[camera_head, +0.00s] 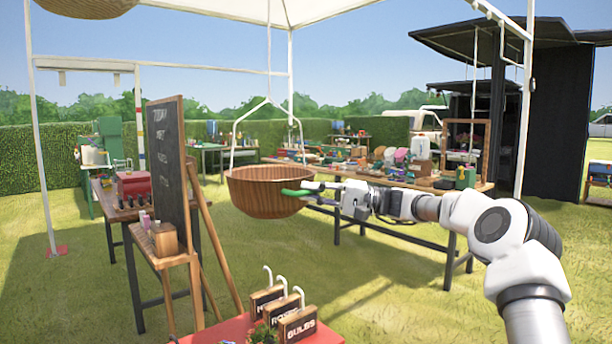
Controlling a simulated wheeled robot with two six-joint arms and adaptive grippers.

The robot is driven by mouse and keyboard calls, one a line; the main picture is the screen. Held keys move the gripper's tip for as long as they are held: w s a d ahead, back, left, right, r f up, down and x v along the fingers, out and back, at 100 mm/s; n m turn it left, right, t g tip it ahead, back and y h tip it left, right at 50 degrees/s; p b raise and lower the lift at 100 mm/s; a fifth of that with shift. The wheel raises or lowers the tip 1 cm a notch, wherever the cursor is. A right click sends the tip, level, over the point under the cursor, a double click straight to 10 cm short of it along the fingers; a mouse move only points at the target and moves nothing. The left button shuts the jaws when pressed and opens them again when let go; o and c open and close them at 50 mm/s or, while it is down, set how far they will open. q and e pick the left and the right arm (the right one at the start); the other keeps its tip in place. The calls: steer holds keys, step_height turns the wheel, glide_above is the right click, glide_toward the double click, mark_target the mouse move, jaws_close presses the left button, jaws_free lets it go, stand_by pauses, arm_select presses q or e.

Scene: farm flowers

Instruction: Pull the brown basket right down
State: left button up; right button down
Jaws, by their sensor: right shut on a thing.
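The brown basket (262,198) is a round, ribbed wooden bowl. It hangs from a pale wire hanger (268,102) near the middle of the head view, upright and clear of the grass. My right gripper (305,189) reaches in from the right and is shut on the basket's right rim. A green fingertip shows against the basket's outer side, and the exact contact is partly hidden. My left gripper is not in view.
A long table (425,184) with many goods stands behind and right of the basket. A chalkboard (167,160) on a wooden easel stands to the left. A red surface (225,332) with wooden signs (297,324) is at the bottom. Open grass lies below the basket.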

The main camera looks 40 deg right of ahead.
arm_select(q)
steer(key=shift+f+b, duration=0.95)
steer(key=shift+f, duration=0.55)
arm_select(e)
steer(key=shift+f, duration=2.35)
steer(key=c, duration=1.2)
jaws_free()
steer(key=shift+w+f, duration=0.1)
steer(key=shift+w, duration=0.1)
steer(key=v, duration=1.2)
